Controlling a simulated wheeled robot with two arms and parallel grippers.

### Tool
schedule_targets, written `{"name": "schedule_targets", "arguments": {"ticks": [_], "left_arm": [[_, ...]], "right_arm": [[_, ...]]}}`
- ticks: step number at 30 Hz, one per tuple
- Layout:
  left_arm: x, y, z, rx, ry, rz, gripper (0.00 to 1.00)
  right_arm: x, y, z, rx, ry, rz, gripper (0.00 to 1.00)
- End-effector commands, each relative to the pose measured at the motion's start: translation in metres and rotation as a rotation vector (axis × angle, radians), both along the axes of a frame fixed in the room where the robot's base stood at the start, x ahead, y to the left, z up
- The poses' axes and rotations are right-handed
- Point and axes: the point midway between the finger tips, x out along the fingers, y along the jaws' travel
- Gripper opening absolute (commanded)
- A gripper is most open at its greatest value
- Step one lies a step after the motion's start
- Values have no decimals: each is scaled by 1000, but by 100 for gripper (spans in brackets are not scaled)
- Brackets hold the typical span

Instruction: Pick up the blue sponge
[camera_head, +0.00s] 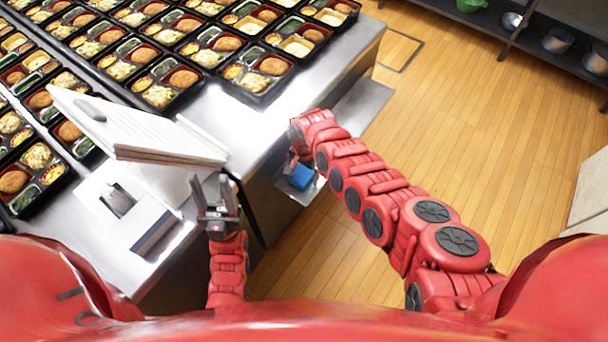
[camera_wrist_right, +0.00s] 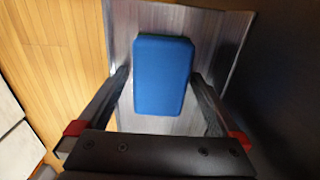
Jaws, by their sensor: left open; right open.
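The blue sponge (camera_head: 300,177) lies on a low metal shelf (camera_head: 285,186) beside the counter in the head view. It also shows in the right wrist view (camera_wrist_right: 162,75), flat on the metal surface, a rounded rectangle. My right gripper (camera_wrist_right: 162,85) is open, with one finger on each side of the sponge's lower part in that view; I cannot tell how far above it the fingers are. In the head view the right arm's links partly hide that gripper. My left gripper (camera_head: 213,190) is open and empty near the counter's front edge, its fingers pointing away from my body.
The metal counter (camera_head: 262,118) holds many filled bento trays (camera_head: 258,70). A stack of white boards or lids (camera_head: 140,125) and a metal dispenser (camera_head: 140,225) stand near my left gripper. The wooden floor (camera_head: 445,130) is clear to the right. A dark shelf (camera_head: 530,35) with pots is at the back right.

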Motion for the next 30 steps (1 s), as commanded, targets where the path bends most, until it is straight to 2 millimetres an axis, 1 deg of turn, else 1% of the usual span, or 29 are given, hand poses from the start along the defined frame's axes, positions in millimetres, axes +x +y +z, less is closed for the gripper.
{"name": "schedule_targets", "arguments": {"ticks": [7,8,12,20,21,30], "left_arm": [[0,0,0,0,0,0,50],[0,0,0,0,0,0,50],[0,0,0,0,0,0,50],[0,0,0,0,0,0,50],[0,0,0,0,0,0,50],[0,0,1,0,0,0,50]], "right_arm": [[0,0,-1,1,1,0,100],[0,0,-1,1,0,-1,98],[0,0,-1,1,0,0,73],[0,0,-1,1,-1,0,26],[0,0,-1,1,-1,0,24],[0,0,1,2,-1,0,24]]}}
